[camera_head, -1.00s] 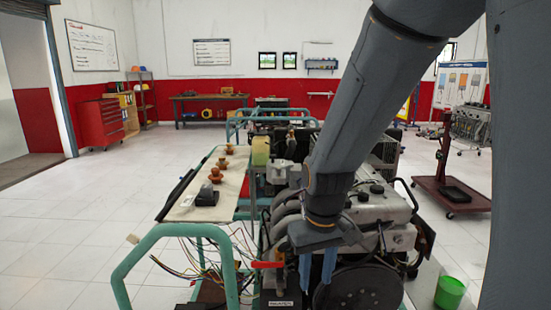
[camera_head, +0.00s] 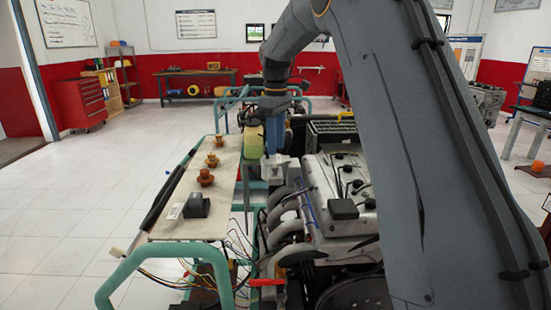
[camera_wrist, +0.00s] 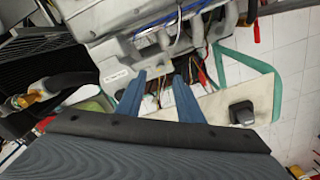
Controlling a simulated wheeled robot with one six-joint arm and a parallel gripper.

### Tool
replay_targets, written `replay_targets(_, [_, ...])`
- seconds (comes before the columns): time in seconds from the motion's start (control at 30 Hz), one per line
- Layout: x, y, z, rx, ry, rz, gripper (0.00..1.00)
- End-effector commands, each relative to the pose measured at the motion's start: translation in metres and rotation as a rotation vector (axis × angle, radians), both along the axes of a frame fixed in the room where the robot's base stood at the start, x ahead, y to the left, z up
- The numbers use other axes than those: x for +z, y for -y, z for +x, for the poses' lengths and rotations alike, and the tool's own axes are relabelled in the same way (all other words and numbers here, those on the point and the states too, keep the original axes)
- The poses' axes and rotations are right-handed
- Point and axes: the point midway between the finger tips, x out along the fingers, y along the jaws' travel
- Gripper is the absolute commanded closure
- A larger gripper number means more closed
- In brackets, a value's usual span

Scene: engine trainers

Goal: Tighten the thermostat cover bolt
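The engine (camera_head: 338,200) stands on a green-framed trainer in the head view, and part of it also shows at the top of the wrist view (camera_wrist: 120,20). My gripper (camera_head: 274,150) points down over the far left part of the engine, just above a pale grey housing (camera_head: 280,172). In the wrist view my gripper's two blue fingers (camera_wrist: 159,76) are spread apart with nothing between them. I cannot make out the thermostat cover bolt in either view, and cannot tell whether the pale housing is the thermostat cover. My arm hides the engine's right side.
A pale board (camera_head: 215,225) left of the engine holds several orange-brown parts (camera_head: 205,177) and a black block (camera_head: 196,205). A yellow-green container (camera_head: 253,142) stands beside my gripper. Green rails (camera_head: 150,245) and loose wires are at the front. The floor at left is clear.

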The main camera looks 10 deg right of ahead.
Motion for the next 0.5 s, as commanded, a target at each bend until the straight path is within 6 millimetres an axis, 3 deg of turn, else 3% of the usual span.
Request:
replay_targets(0.3, [-0.047,-0.001,-0.002,0.0,-0.003,0.0,0.66])
replay_targets(0.5, [-0.064,0.0,-0.001,-0.003,-0.001,0.001,0.66])
